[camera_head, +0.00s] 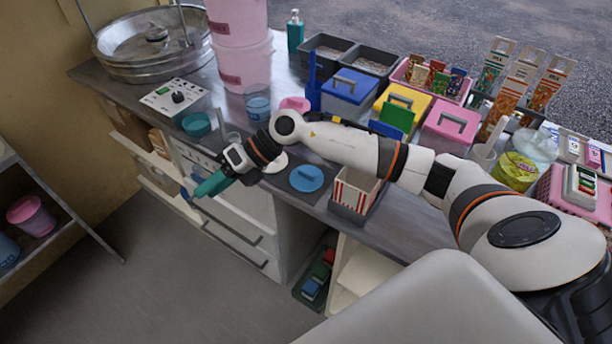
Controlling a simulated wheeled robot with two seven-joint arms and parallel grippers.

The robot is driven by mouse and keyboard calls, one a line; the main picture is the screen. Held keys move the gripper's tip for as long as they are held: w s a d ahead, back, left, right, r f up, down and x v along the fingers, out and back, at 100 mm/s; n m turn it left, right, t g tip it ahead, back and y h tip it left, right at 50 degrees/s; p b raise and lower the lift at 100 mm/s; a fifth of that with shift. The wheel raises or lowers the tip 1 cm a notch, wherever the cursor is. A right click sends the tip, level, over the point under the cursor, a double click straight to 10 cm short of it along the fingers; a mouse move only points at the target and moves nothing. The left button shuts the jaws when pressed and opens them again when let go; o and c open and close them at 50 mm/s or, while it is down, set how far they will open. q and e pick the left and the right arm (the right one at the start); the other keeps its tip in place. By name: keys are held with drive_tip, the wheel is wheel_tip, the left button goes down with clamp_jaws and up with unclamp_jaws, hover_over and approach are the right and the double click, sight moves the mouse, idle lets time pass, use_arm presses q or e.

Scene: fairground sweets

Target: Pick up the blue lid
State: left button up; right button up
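A round blue lid (307,178) lies flat on a dark square on the counter, left of a red-and-white striped box. Another blue lid (350,85), with a handle, sits on a grey box at the back of the counter. My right arm crosses over the counter between the two lids. My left gripper is out of view.
Yellow-lidded (410,97) and pink-lidded (452,122) boxes stand beside the blue-lidded one. The striped box (349,202) stands close right of the round lid. Open drawers (160,185) jut below the counter.

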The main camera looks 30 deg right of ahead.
drive_tip(key=d+f+n+g+h, duration=0.15)
drive_tip(key=d+h, duration=0.45)
drive_tip(key=d, duration=0.6)
wheel_tip(320, 180, up, 3)
drive_tip(key=h, duration=0.6)
hover_over(307, 173)
drive_tip(key=d, duration=0.1)
drive_tip(key=shift+m+g, duration=0.25)
drive_tip(key=shift+g, duration=0.1)
wheel_tip(307, 173, down, 5)
drive_tip(key=shift+s+f+p, duration=0.15)
drive_tip(key=shift+f+p, duration=0.05)
drive_tip(key=shift+p, duration=0.9)
drive_tip(key=shift+f, duration=0.65)
drive_tip(key=shift+a+f+p, duration=0.15)
drive_tip(key=shift+f+p, duration=0.15)
drive_tip(key=shift+p, duration=0.05)
drive_tip(key=f, duration=0.1)
drive_tip(key=f+p, duration=0.1)
drive_tip(key=f, duration=0.1)
drive_tip(key=shift+w+a+f, duration=0.2)
drive_tip(key=shift+a+f, duration=0.1)
drive_tip(key=shift+a, duration=0.05)
drive_tip(key=shift+f, duration=0.5)
clamp_jaws()
